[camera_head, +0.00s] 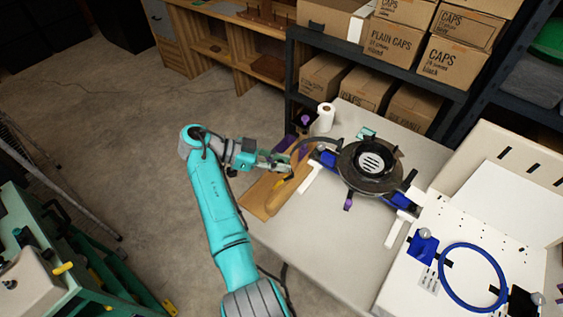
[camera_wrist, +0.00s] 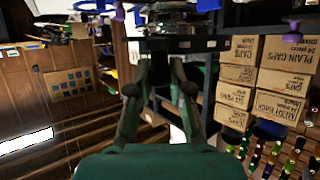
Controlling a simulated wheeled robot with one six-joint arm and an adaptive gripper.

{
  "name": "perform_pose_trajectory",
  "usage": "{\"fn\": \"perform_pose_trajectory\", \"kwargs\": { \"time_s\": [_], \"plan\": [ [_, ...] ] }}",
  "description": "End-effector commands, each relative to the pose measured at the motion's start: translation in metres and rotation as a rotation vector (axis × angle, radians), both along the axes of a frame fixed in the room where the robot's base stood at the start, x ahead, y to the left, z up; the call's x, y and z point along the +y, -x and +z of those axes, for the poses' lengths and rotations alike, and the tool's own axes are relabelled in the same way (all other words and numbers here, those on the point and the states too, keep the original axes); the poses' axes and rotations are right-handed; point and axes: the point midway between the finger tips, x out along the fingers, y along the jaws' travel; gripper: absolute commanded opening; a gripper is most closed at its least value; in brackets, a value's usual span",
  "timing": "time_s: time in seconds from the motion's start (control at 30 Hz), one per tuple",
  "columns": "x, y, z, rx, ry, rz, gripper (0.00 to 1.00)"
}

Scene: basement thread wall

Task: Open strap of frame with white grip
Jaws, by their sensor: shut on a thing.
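In the wrist view my gripper's two fingers (camera_wrist: 161,62) reach up to a dark piece below the frame (camera_wrist: 180,15). The fingertips' contact is small and dark. I cannot clearly tell which part is the white grip.
A wooden board (camera_head: 258,196) lies below my gripper at the table's left edge. A paper roll (camera_head: 326,117) stands behind. A white panel with a blue ring (camera_head: 472,277) is at right. Shelves with cartons (camera_head: 390,45) close off the back. Open floor lies left.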

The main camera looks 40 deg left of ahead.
Motion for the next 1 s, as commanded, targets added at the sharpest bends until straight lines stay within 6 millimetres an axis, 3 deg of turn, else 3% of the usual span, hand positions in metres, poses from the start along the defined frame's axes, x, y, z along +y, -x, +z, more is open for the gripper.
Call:
{"fn": "perform_pose_trajectory", "kwargs": {
  "time_s": [0.27, 0.3, 0.4, 1.0],
  "plan": [
    [-0.0011, -0.001, -0.0008, 0.001, 0.001, -0.001, 0.0],
    [-0.0012, -0.001, -0.001, 0.001, 0.001, -0.001, 0.27],
    [-0.001, -0.0009, -0.0008, 0.001, 0.001, -0.001, 0.47],
    [-0.0011, 0.0002, -0.0004, 0.0, 0.0, 0.004, 0.47]
  ]
}}
